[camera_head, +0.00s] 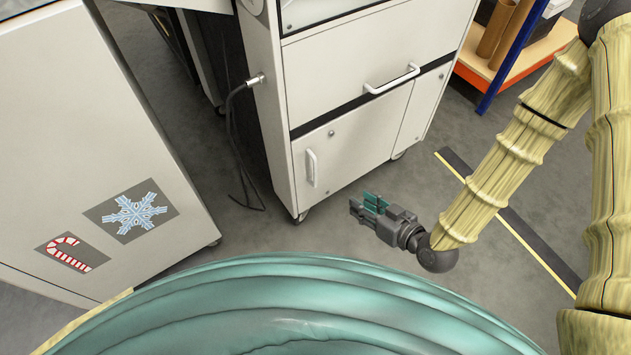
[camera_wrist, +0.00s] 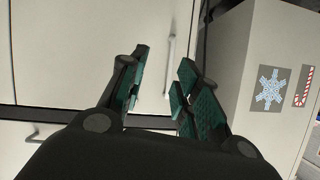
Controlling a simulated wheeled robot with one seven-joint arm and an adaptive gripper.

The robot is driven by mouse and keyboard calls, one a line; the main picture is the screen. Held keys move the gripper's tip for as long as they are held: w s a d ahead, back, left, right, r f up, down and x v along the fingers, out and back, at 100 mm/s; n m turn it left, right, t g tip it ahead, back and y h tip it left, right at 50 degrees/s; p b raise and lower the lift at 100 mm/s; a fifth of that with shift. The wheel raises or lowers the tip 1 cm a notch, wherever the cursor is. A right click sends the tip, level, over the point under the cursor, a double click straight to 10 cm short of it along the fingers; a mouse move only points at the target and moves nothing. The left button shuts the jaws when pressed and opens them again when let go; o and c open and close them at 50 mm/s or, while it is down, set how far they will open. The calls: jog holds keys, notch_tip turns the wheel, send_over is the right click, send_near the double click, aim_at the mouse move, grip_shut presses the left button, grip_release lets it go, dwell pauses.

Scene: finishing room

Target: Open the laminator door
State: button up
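The white laminator cabinet (camera_head: 262,100) stands ahead of me. Its lower left door (camera_head: 345,150) is closed and has a vertical white handle (camera_head: 311,167) near its left edge. In the wrist view the door (camera_wrist: 75,55) fills the left part, and the handle (camera_wrist: 171,60) shows upright beyond the gap between the fingers. My gripper (camera_head: 365,203) is open and empty, in front of the door and to the lower right of the handle in the head view. In the wrist view the teal-padded fingers of my gripper (camera_wrist: 163,75) are spread apart and do not touch the handle.
Above the door is a panel with a horizontal handle (camera_head: 392,80). A cable (camera_head: 238,95) hangs at the cabinet's left side. A white cabinet with snowflake and candy cane pictures (camera_head: 100,150) stands at left. A shelf with cardboard tubes (camera_head: 500,35) is at upper right. Open floor lies between.

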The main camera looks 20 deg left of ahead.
jog(key=w+a+f+n+y+b, duration=0.1)
jog(key=w+a+n+y+b, duration=0.15)
jog(key=a+b, duration=0.2)
jog(key=r+y+b, duration=0.1)
jog(key=y+b, duration=0.2)
jog(key=b, duration=0.5)
send_over(315, 184)
jog(key=shift+w+a+r+n+t+h, duration=0.1)
jog(key=shift+w+n+t+h, duration=0.2)
jog(key=shift+n+t, duration=0.15)
jog(key=shift+c, duration=0.5)
grip_shut()
